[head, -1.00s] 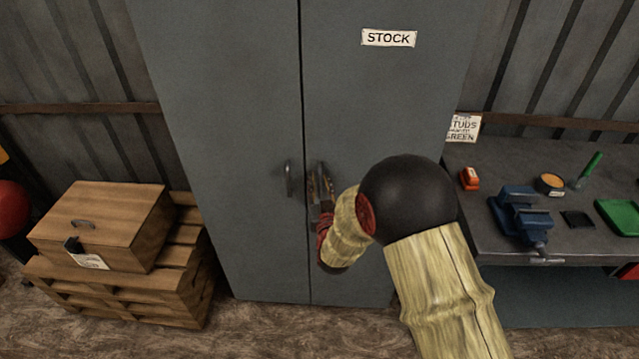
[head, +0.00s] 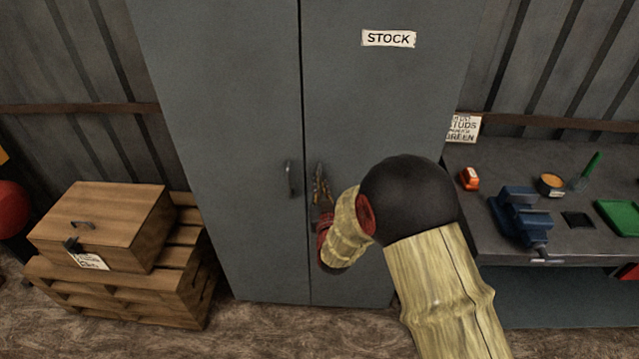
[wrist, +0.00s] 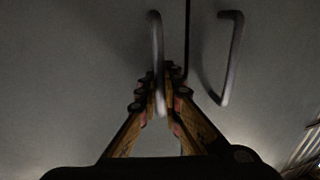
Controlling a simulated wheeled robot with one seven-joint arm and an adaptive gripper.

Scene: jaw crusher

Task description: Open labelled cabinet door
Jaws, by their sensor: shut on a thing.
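The grey cabinet has two tall doors, and the right door (head: 350,100) carries a white STOCK label (head: 389,38). Both doors look closed, with a thin seam between them. My gripper (head: 320,178) is at the right door's handle, low beside the seam. In the wrist view my gripper (wrist: 160,92) is shut on an upright bar handle (wrist: 156,45), with the fingers around its lower part. In the head view the fingers hide most of that handle. The left door's handle (head: 292,179) is free and also shows in the wrist view (wrist: 231,60).
A wooden box (head: 103,225) sits on stacked pallets (head: 120,289) at the left. A workbench (head: 480,225) with a blue vise (head: 521,215) and small items stands at the right. Bare floor (head: 270,325) shows in front of the cabinet.

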